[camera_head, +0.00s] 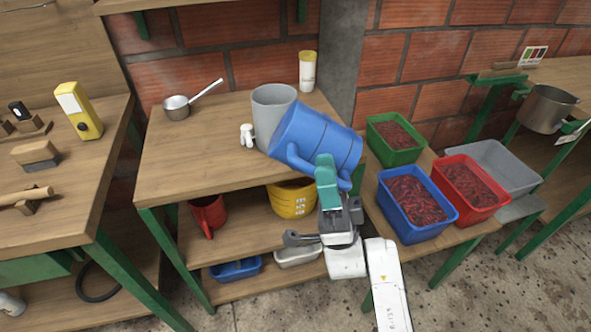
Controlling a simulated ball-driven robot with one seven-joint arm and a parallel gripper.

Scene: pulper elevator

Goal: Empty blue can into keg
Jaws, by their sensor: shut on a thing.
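The blue can (320,138) is held in the air, tipped far over to the left, with its upper left end at the grey keg (272,112). My gripper (330,170) is shut on the blue can near its lower side, where a blue handle shows. The can covers the right part of the keg. The can's mouth and any liquid or contents coming out are hidden from this view.
At right are green (396,158), blue (384,190) and red (488,210) bins of red material and a grey bin (490,152). A yellow bucket (290,208) sits below. The table's left front is clear.

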